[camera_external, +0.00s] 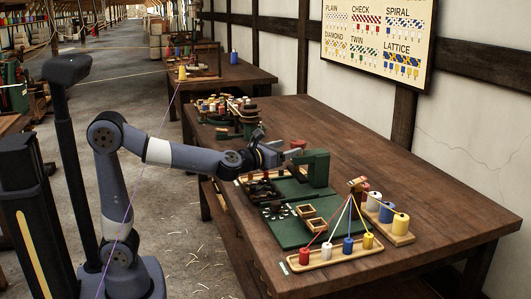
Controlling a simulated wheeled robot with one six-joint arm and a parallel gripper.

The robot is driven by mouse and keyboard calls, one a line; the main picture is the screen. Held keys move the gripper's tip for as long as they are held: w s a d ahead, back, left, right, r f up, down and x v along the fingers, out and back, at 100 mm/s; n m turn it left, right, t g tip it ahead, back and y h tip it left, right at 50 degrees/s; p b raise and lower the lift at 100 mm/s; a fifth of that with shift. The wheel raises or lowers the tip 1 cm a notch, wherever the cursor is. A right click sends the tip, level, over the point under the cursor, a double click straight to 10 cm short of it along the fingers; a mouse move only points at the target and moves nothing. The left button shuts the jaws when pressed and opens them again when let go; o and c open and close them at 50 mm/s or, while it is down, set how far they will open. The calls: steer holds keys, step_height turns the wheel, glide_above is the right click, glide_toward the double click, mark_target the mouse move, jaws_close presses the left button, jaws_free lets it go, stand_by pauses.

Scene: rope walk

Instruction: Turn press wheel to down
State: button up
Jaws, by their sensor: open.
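A green C-shaped press (318,168) stands on the dark wooden table (400,165), near its front edge. I cannot clearly make out the press wheel; a small reddish and grey part shows at the top left of the press, close to my gripper. My gripper (284,156) is open, at the end of my arm, just left of the press's upper part. I cannot tell whether it touches the press. The fingertips are small and partly lost against the dark parts behind and below.
A green board (290,233) with small wooden frames lies in front of the press. A wooden tray of coloured bobbins with strings (330,257) and a spool rack (400,238) stand to the right. A carousel of bobbins (225,107) is behind. The table's right side is clear.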

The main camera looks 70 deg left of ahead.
mark_target(302, 143)
steer(key=x, duration=0.7)
steer(key=shift+w, duration=0.15)
steer(key=c, duration=1)
steer(key=shift+f, duration=0.1)
